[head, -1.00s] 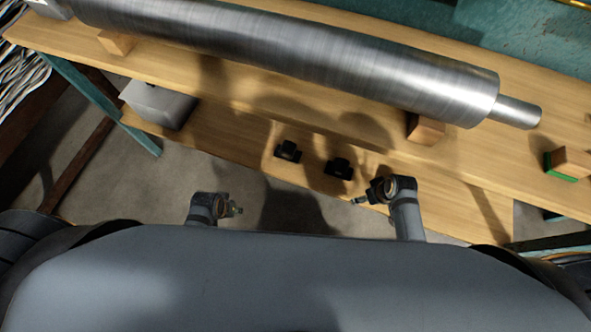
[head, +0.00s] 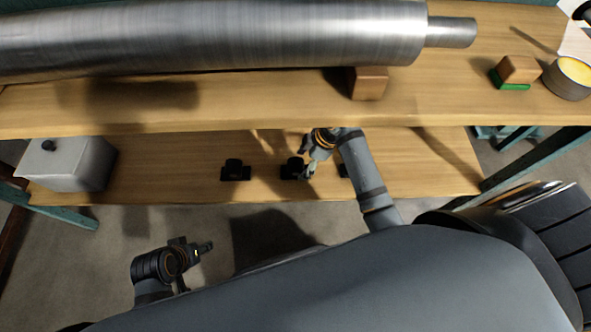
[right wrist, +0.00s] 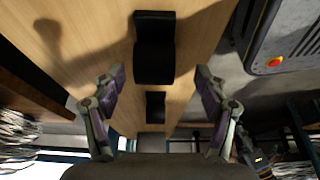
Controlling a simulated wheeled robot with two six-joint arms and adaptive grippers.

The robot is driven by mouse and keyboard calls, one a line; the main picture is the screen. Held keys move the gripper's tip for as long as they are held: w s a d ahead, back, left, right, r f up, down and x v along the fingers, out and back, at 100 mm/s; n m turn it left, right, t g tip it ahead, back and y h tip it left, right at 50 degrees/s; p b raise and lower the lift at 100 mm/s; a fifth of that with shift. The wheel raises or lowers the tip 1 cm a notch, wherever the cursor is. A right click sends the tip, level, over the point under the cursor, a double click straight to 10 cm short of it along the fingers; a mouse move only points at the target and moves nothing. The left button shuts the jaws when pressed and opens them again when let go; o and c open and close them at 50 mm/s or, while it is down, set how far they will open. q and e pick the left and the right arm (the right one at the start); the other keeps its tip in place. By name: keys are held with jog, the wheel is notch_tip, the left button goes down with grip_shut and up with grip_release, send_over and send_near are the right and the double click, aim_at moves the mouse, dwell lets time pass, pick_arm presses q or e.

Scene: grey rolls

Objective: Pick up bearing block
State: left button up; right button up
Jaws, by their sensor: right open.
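Black bearing blocks stand in a row on the lower wooden shelf (head: 150,180). One bearing block (head: 236,171) is clear at left, and another bearing block (head: 291,168) is beside my right gripper (head: 311,168). In the right wrist view, a near bearing block (right wrist: 154,48) lies ahead between the open fingers of my right gripper (right wrist: 160,72), with no contact visible. A smaller-looking block (right wrist: 155,104) is behind it. My left gripper (head: 203,248) is over the floor, away from the shelf; its jaws are too small to judge.
A large grey metal roll (head: 210,40) rests above on the upper bench (head: 220,115), with a wooden support block (head: 368,84). A grey box (head: 75,165) stands at the lower shelf's left end. A round tin (head: 568,78) sits at upper right.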

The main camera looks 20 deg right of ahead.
aim_at(299, 164)
jog(key=b+x, duration=0.1)
jog(key=x, duration=0.1)
jog(key=b+x, duration=0.1)
jog(key=x, duration=0.1)
jog(key=shift+w+a+f+b, duration=0.1)
jog(key=shift+w+a+b, duration=0.05)
jog(key=shift+w+b, duration=0.25)
jog(key=shift+a+f, duration=0.2)
jog(key=shift+f, duration=0.15)
pick_arm(q)
jog(key=f, duration=0.1)
jog(key=f+t, duration=0.1)
jog(key=d, duration=0.1)
jog(key=shift+w+f+t+h, duration=0.3)
jog(key=shift+w+f+t, duration=0.05)
jog(key=shift+f+t, duration=0.05)
pick_arm(e)
grip_shut()
